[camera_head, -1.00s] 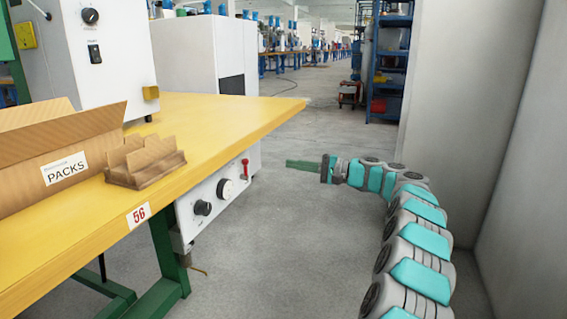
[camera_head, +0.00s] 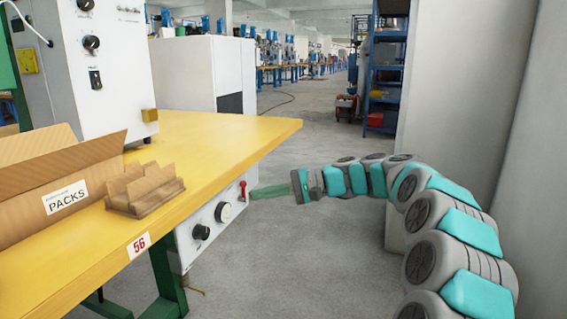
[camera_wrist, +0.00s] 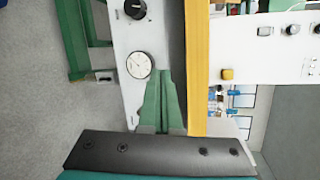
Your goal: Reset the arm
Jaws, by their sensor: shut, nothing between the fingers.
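My arm reaches in from the right in the head view, grey with teal panels. My gripper (camera_head: 254,192), with green fingers, points left at the white control box (camera_head: 190,228) under the yellow table's edge. The fingers are shut and empty. In the head view their tips overlap the box's right end, near the red lever (camera_head: 243,190); I cannot tell whether they touch. In the wrist view the shut fingers (camera_wrist: 163,75) point at the panel with its dial (camera_wrist: 139,65) and black knob (camera_wrist: 135,9).
The yellow table (camera_head: 215,135) carries a cardboard box marked PACKS (camera_head: 85,175), a smaller cardboard holder (camera_head: 145,190) and a white machine (camera_head: 105,60). A wall (camera_head: 465,110) stands close on the right. A blue shelf (camera_head: 388,70) is behind. The floor between is clear.

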